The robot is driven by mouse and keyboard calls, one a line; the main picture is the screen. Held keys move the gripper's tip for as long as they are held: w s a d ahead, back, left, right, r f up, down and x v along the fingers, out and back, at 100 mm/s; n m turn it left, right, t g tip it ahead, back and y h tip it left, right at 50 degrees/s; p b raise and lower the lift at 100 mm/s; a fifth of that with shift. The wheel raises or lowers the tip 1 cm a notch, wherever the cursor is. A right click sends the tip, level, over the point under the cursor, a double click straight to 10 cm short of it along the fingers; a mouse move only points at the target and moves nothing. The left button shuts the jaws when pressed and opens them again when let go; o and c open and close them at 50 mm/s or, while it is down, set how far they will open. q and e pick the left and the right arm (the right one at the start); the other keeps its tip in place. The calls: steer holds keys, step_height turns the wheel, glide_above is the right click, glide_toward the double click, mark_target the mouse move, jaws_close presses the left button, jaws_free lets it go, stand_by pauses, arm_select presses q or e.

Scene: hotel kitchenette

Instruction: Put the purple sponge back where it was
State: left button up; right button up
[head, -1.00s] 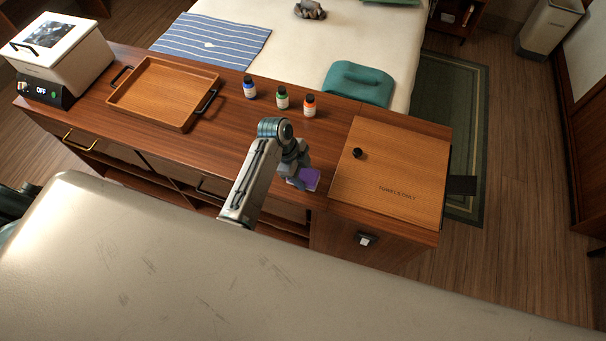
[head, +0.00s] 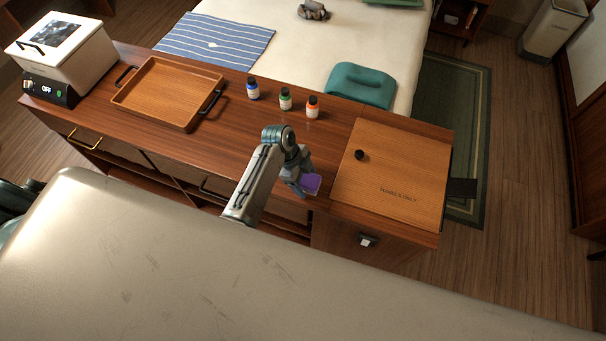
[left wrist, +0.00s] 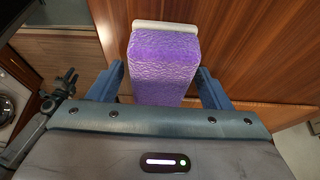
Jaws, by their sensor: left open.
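The purple sponge (head: 312,183) is at the front edge of the wooden counter, just left of the panel marked "TOWELS ONLY". In the left wrist view the sponge (left wrist: 164,65) has a pale strip along its far end. My left gripper (head: 299,186) is at the sponge, partly hidden behind its own arm in the head view. In the left wrist view my left gripper (left wrist: 163,85) is open, with one finger on each side of the sponge and a gap showing at the right finger. Whether the sponge rests on the counter is hard to tell. My right gripper is not in view.
The "TOWELS ONLY" panel (head: 392,175) with a black knob lies to the right. Several small bottles, one of them orange-labelled (head: 312,107), stand behind the arm. A wooden tray (head: 150,117) and a white box appliance (head: 62,62) are at left.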

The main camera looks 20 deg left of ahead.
arm_select(q)
steer(key=shift+a+r, duration=0.15)
steer(key=shift+r, duration=0.15)
steer(key=b+v, duration=0.3)
steer(key=v, duration=0.7)
steer(key=shift+r, duration=0.2)
steer(key=shift+a+r, duration=0.2)
steer(key=shift+r, duration=0.35)
